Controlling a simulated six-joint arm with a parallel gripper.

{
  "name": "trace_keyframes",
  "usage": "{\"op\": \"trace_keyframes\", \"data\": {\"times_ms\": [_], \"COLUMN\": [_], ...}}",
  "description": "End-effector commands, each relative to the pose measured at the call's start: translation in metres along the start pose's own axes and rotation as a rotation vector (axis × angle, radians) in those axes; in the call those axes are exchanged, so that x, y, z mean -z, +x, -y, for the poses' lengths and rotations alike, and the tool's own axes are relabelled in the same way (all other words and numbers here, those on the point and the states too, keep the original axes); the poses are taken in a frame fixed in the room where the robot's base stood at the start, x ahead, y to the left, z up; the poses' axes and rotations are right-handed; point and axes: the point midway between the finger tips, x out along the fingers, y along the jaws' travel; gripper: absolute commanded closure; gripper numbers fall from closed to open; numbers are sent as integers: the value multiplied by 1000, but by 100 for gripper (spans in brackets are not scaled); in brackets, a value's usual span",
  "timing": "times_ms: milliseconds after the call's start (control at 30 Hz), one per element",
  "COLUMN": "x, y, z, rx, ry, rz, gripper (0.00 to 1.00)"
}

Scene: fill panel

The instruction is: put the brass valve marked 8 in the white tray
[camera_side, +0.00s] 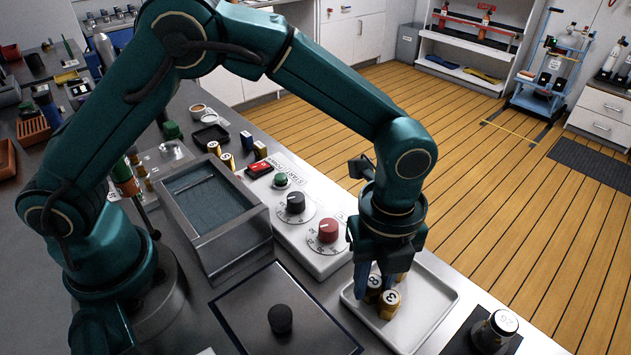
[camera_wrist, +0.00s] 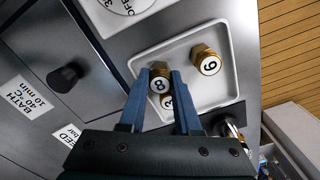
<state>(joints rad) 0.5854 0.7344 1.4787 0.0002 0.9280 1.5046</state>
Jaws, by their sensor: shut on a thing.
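The white tray (camera_side: 432,308) sits at the right end of the bench; it also shows in the wrist view (camera_wrist: 218,95). My gripper (camera_side: 378,272) reaches down over its left part. In the wrist view my gripper (camera_wrist: 160,76) is shut on the brass valve marked 8 (camera_wrist: 160,86), its fingers on either side. In the side view this valve (camera_side: 374,283) is partly hidden by the fingers. It is upright at the tray; I cannot tell whether it touches the floor.
A brass valve marked 3 (camera_side: 389,303) stands in the tray close beside the 8. Another valve, reading 6 or 9 (camera_wrist: 208,62), stands apart in the tray. A control panel with a red knob (camera_side: 328,231) is left of the tray. The tray's right part is clear.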

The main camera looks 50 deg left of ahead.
Motion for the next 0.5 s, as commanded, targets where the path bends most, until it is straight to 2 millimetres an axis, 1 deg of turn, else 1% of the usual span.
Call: {"op": "trace_keyframes", "data": {"times_ms": [100,133,167,200,500], "x": [0,0,0,0,0], "y": [3,4,3,3,2], "z": [0,0,0,0,-1], "rx": [-1,-1,0,0,-4], "ry": [0,0,0,0,0], "rz": [0,0,0,0,0], "gripper": [100,65,53,38,38]}}
